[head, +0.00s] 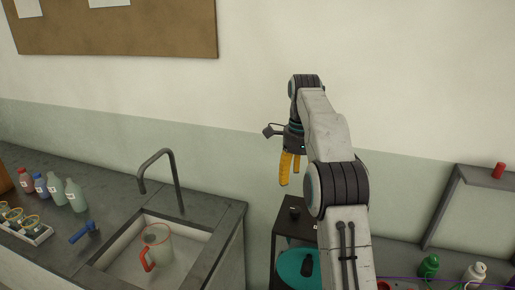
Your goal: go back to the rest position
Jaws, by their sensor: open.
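My gripper (291,170) has yellow fingers and hangs from the end of my arm near the middle of the head view. The fingers point down and are a little apart, with nothing between them. It is above and beyond a dark stand (283,230) and apart from everything around it. My arm hides part of the stand and the wall behind.
At left, a dark counter (215,225) has a sink with a tap (165,165) and a red-handled jug (157,248). Several bottles (60,190) stand further left. A teal round object (296,264) is on the stand. A green bottle (429,266) stands at lower right.

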